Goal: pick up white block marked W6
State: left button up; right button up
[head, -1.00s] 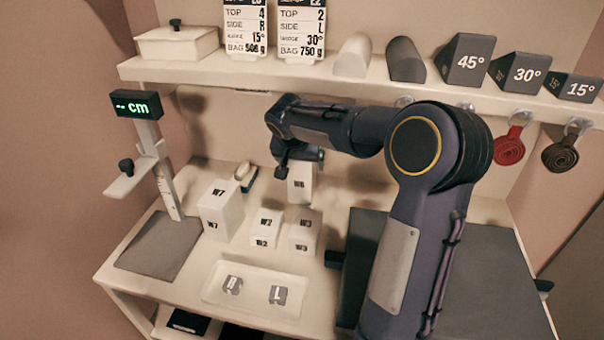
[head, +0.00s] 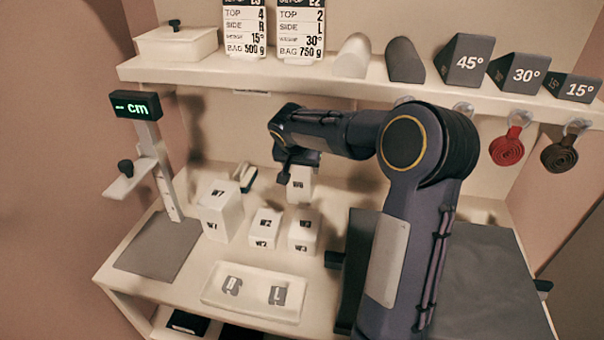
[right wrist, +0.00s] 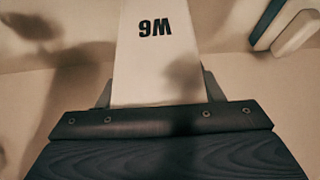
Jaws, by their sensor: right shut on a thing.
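The white block marked W6 (head: 300,190) is at the back of the table, below my right gripper (head: 297,168). In the right wrist view the block (right wrist: 153,65) fills the space between the two fingers of my right gripper (right wrist: 158,92), its W6 mark upside down. The gripper is shut on it. The arm hides the block's top in the head view. I cannot tell for sure whether its bottom is clear of the table. My left gripper is not in view.
White blocks W7 (head: 221,212), W2 (head: 265,228) and W3 (head: 304,232) stand nearby. A tray (head: 212,290) lies in front. A height gauge (head: 160,165) stands at left, a dark pad (head: 470,280) at right. A shelf (head: 190,72) runs above.

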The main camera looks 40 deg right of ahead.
jog(key=shift+c, duration=1)
jog(key=shift+r, duration=0.1)
jog(key=shift+r, duration=0.1)
